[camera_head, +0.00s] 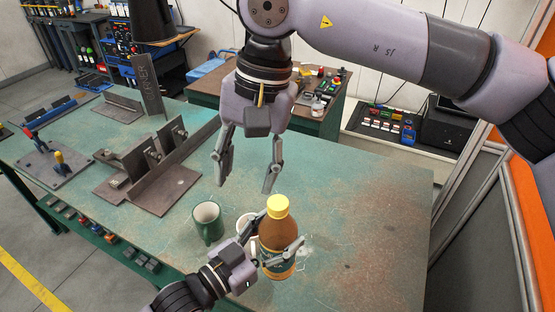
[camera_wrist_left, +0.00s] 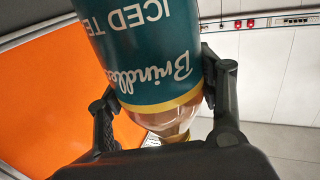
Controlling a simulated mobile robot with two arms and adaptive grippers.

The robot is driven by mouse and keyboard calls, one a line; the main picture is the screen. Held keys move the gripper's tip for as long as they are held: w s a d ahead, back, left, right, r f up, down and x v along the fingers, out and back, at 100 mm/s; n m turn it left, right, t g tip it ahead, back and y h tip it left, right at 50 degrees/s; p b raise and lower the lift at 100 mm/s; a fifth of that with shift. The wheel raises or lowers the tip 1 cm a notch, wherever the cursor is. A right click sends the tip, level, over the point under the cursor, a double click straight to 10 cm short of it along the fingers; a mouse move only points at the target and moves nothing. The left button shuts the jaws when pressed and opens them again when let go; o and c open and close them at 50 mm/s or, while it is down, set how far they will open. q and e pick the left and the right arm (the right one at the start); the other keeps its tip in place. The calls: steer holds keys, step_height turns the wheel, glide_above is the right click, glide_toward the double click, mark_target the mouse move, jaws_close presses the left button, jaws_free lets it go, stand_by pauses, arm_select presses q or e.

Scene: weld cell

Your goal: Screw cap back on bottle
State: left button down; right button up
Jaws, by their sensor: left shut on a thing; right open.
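An iced tea bottle (camera_head: 277,238) with amber contents stands upright on the green table (camera_head: 360,225). A yellow cap (camera_head: 278,205) sits on its top; I cannot tell whether it is tight. My left gripper (camera_head: 277,250) is shut around the bottle's body from the left. In the left wrist view, the bottle's teal label (camera_wrist_left: 145,45) fills the space between the left gripper's fingers (camera_wrist_left: 165,110), upside down in the picture. My right gripper (camera_head: 246,182) is open and empty, pointing down above the table, to the upper left of the cap in the picture and apart from it.
A green mug (camera_head: 207,222) stands left of the bottle. Metal fixtures (camera_head: 150,170) occupy the table's left part. The table right of the bottle is clear.

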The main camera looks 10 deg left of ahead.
steer(key=n+t+h, duration=0.1)
steer(key=n+h, duration=0.1)
glide_above(278, 202)
steer(key=shift+f, duration=0.15)
steer(key=shift+f, duration=0.15)
steer(key=shift+f, duration=3.9)
steer(key=shift+c, duration=0.2)
